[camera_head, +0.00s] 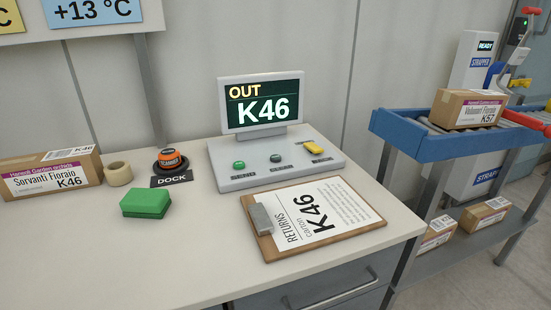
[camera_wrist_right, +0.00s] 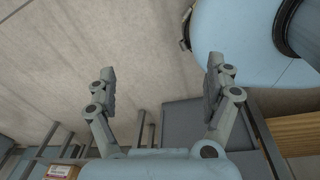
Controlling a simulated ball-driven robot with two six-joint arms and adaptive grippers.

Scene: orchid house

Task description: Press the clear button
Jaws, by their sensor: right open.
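A grey console (camera_head: 248,181) stands on the bench, with a screen (camera_head: 263,105) reading "OUT K46". Its sloped top carries a green button (camera_head: 239,165), a dark button (camera_head: 276,158) and a yellow piece (camera_head: 315,147) at the right, beside or over another dark part. The small labels under them are too small to read, so I cannot tell which one is the clear button. My right gripper (camera_wrist_right: 161,78) is open and empty in the right wrist view, away from the console, which that view does not show. My left gripper is in neither view.
A clipboard (camera_head: 320,218) lies right in front of the console. A green block (camera_head: 145,204), an orange-topped scanner (camera_head: 171,161), a tape roll (camera_head: 119,174) and a K46 carton (camera_head: 52,174) sit to the left. A blue-edged roller conveyor (camera_head: 420,148) holds a K57 carton (camera_head: 467,109).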

